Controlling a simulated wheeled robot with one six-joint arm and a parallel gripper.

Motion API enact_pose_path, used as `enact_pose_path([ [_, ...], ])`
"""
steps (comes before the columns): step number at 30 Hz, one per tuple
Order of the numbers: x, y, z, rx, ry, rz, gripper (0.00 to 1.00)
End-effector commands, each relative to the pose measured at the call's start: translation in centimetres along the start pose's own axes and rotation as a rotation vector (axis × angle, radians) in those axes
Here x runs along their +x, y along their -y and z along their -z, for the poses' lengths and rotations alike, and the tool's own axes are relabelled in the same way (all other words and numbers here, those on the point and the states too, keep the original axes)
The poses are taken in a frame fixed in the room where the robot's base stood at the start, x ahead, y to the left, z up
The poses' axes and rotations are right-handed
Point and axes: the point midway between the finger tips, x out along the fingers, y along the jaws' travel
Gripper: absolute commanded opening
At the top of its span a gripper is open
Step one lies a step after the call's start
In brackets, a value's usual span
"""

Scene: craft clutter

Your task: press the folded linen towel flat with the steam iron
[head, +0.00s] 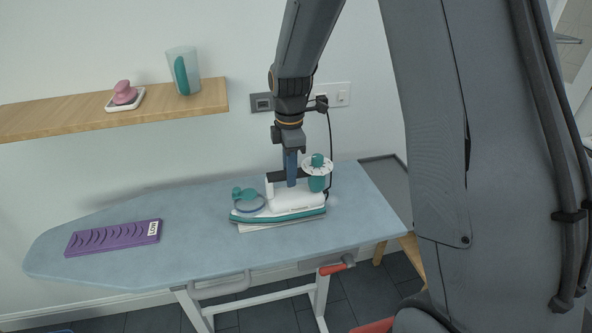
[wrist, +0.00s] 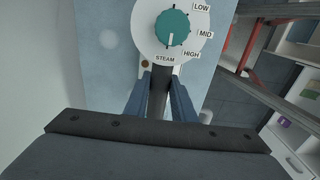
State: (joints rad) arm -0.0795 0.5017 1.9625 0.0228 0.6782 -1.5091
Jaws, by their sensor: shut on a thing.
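The white and teal steam iron (head: 295,198) is on the ironing board (head: 190,215), right of its middle. A thin pale edge (head: 270,227), apparently the folded linen towel, shows under its front side; the rest is hidden. My gripper (head: 291,180) comes from above and is shut on the iron's handle. In the wrist view the blue fingers (wrist: 160,98) stand either side of the dark handle (wrist: 157,92). A teal dial (wrist: 172,27) beyond them has LOW, MID and HIGH around it; its white mark points down the picture, toward the word STEAM.
A purple ridged pad (head: 113,238) lies on the board's left. A small teal item (head: 245,195) is just left of the iron. A wall shelf (head: 60,116) holds a clear jug (head: 183,71) and a pink item (head: 124,92). A dark cord (head: 329,135) hangs from the socket. The board's middle is clear.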

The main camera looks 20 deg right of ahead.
Motion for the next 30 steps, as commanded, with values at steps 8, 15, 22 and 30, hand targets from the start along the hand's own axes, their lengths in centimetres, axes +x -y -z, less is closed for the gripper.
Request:
enact_pose_path([
  [8, -0.1, 0.1, 0.1, 0.001, -0.001, 0.002, 0.0],
  [15, -0.1, 0.0, 0.0, 0.001, 0.0, 0.001, 0.0],
  [22, -0.2, 0.0, 0.5, 0.001, 0.0, 0.0, 0.0],
  [30, -0.2, 0.0, 2.1, 0.0, -0.001, -0.001, 0.0],
])
